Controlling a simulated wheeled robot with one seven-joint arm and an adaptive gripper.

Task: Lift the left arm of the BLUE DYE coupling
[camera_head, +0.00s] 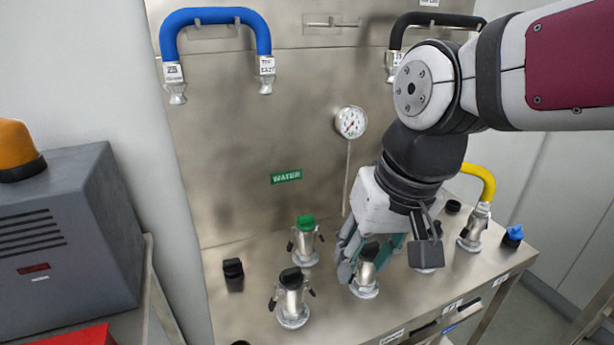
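Several metal couplings with side arms stand on the steel bench. None has a readable BLUE DYE label, so I cannot tell which is the blue dye one. A dark-capped coupling (366,277) stands right at my gripper (362,252), which points down from the right with grey and teal fingers. The fingers are behind and beside this coupling. Contact with its side arms, and the gap between the fingers, cannot be made out. Another dark-capped coupling (292,300) stands to the left, with both side arms visible. A green-capped coupling (304,245) stands behind it.
A yellow hose (482,178) sits on a coupling at right, beside a blue cap (513,234). Blue (215,17) and black hoses (437,19) hang on the back panel, near a gauge (351,122). A grey box (65,235) stands left.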

